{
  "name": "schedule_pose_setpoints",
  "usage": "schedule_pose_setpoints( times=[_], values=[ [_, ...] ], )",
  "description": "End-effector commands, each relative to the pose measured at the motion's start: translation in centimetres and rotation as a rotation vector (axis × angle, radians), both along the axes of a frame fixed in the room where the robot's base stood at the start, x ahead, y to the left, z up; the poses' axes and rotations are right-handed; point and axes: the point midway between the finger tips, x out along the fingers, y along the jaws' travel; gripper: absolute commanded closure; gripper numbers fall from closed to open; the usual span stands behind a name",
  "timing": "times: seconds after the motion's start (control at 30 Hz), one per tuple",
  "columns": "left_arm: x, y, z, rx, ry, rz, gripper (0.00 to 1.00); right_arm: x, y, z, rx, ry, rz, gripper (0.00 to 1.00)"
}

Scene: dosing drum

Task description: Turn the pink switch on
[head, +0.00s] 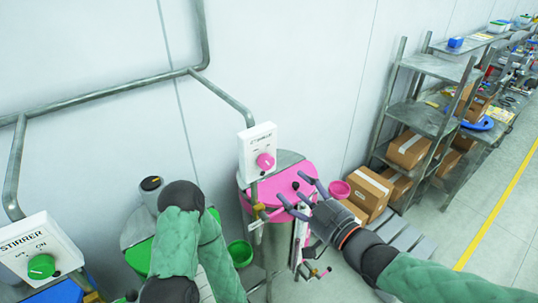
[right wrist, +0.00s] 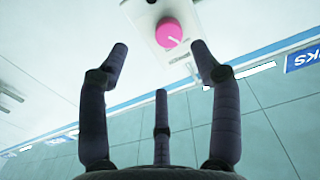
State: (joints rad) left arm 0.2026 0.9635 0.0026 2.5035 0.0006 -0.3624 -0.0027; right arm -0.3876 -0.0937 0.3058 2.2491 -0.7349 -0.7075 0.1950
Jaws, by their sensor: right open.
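The pink switch (head: 265,161) is a round knob on a white control box (head: 257,141) mounted above the pink-lidded drum. It also shows in the right wrist view (right wrist: 168,33), just beyond and between my outer fingertips, with a small pale mark at its lower right edge. My right gripper (head: 290,190) is open and empty, below and to the right of the knob in the head view and apart from it. Its spread fingers (right wrist: 160,58) show in the right wrist view. My left arm crosses the lower left of the head view; its gripper is not in view.
Another white box (head: 36,254) marked STIRRER carries a green knob (head: 41,266) at left. Grey pipes (head: 100,91) run along the wall. The pink drum lid (head: 285,192) lies close below my right fingers. Cardboard boxes (head: 369,191) and a metal shelf (head: 418,118) stand right.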

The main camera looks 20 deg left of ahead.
Motion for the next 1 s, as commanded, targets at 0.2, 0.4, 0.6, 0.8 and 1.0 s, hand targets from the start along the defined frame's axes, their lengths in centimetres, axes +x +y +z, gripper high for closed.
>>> schedule_pose_setpoints(
  times=[0.2,0.4,0.6,0.8,1.0],
  values=[
    [0.0,0.0,0.3,0.000,0.000,0.000,0.00,0.1,1.1,1.3,0.006,-0.027,0.017,0.36],
    [0.0,0.0,0.6,0.000,0.000,0.000,0.00,1.9,3.3,1.3,0.006,-0.026,0.016,0.36],
    [0.0,0.0,0.9,0.000,0.000,0.000,0.00,3.8,5.8,1.3,0.006,-0.026,0.015,0.36],
    [0.0,0.0,1.3,0.000,0.000,0.000,0.00,5.3,7.7,1.3,0.006,-0.027,0.013,0.36],
    [0.0,0.0,1.4,0.000,0.000,0.000,0.00,6.1,8.6,1.3,0.006,-0.027,0.013,0.36]
  ],
)
